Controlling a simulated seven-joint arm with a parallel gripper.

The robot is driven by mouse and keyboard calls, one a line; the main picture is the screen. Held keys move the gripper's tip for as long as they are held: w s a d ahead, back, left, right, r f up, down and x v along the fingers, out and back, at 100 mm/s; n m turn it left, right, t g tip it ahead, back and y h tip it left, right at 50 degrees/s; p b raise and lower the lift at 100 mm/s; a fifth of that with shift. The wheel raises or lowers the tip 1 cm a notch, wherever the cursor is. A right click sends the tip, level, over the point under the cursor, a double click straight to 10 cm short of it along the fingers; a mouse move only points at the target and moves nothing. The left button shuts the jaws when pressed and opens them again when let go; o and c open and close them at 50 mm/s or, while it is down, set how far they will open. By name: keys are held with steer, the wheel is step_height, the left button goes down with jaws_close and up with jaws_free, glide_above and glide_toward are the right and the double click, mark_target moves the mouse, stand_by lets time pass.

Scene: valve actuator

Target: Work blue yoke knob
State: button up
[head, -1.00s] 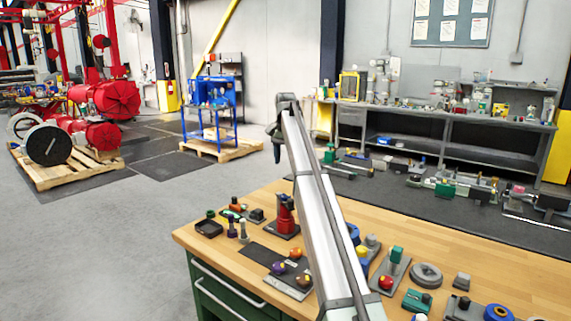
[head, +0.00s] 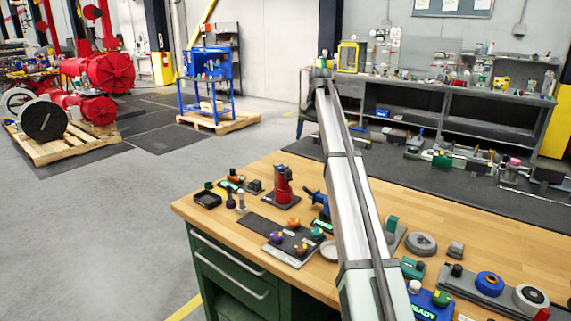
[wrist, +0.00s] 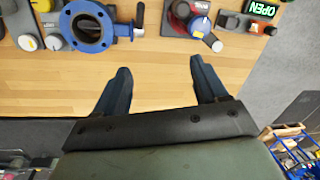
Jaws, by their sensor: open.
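A blue yoke-shaped fitting (head: 317,198) stands on the wooden bench, just right of a red-bodied device (head: 283,186) and partly beside my arm. In the wrist view a blue ring-shaped body (wrist: 89,28) with a side stem lies at the upper left and appears to be the same fitting. I cannot tell which part is its knob. The red device (wrist: 201,22) with a blue-and-white top is to its right there. My gripper (wrist: 162,79) is open and empty, its fingers over bare wood, apart from both devices. In the head view its fingers are not clearly visible.
A dark plate with colored knobs (head: 290,240) and a black tray (head: 207,199) sit on the bench. Grey and blue fittings (head: 488,284) stand at the right. An OPEN display (wrist: 262,8) is at the wrist view's upper right. Bare wood (head: 420,195) lies right of my arm.

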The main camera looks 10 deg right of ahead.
mark_target(284, 166)
steer(key=w+a+f+n, duration=0.1)
steer(key=a+f+n, duration=0.1)
steer(key=f+n, duration=0.2)
steer(key=w+a+f+n+t+y, duration=0.1)
steer(key=a+f+n, duration=0.2)
steer(key=n, duration=0.4)
steer(key=w+a+f+n+y, duration=0.1)
steer(key=w+a+f+n, duration=0.1)
steer(key=f+n, duration=0.3)
steer(key=shift+a+f+n+t, duration=0.15)
steer(key=shift+a+n+t, duration=0.2)
steer(key=shift+a, duration=0.2)
steer(key=shift+c, duration=0.2)
steer(key=c, duration=1)
steer(key=shift+s, duration=0.1)
